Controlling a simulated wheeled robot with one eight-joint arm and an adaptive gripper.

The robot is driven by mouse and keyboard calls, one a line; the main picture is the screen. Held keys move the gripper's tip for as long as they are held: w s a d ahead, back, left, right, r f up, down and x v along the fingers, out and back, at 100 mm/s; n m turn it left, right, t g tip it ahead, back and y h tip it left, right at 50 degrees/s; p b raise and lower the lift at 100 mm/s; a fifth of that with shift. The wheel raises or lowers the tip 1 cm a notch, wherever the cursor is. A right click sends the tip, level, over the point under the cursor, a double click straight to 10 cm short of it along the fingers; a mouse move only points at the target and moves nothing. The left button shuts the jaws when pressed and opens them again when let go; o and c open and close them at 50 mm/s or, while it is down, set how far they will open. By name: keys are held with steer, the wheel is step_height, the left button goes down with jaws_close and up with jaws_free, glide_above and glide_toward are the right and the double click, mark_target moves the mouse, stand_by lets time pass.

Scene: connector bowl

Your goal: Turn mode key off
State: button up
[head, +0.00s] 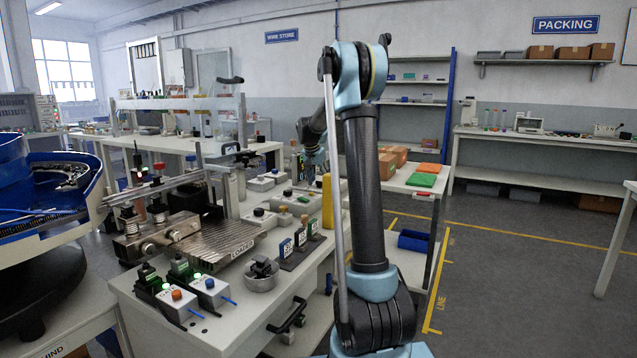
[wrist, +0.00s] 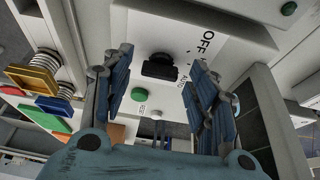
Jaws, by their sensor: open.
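In the wrist view a white panel bears printed lettering, with "OFF" legible and smaller words that look like "AUTO". A black knob-like part, which looks like the mode key (wrist: 160,67), sits on this panel beside the lettering. Its bar lies roughly crosswise in the picture; I cannot tell which mark it points to. My gripper (wrist: 160,78) is open, one finger on each side of the key, with visible gaps; I cannot tell how far above it the tips are.
In the wrist view a green button (wrist: 138,93) and another green button (wrist: 288,8) are on nearby surfaces. In the head view a metal fixture (head: 190,235) and control boxes (head: 180,298) crowd the front bench.

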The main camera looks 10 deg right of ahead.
steer(key=c, duration=1.1)
steer(key=shift+o, duration=0.2)
steer(key=shift+n, duration=0.3)
steer(key=n+y, duration=0.1)
steer(key=n, duration=0.3)
steer(key=shift+s+d+t+y, duration=0.1)
steer(key=shift+d+t+y, duration=0.1)
steer(key=shift+t+y, duration=0.2)
steer(key=shift+d+n+y, duration=0.1)
steer(key=shift+n+y, duration=0.6)
steer(key=shift+n, duration=1.4)
steer(key=o, duration=1.1)
steer(key=shift+c, duration=0.2)
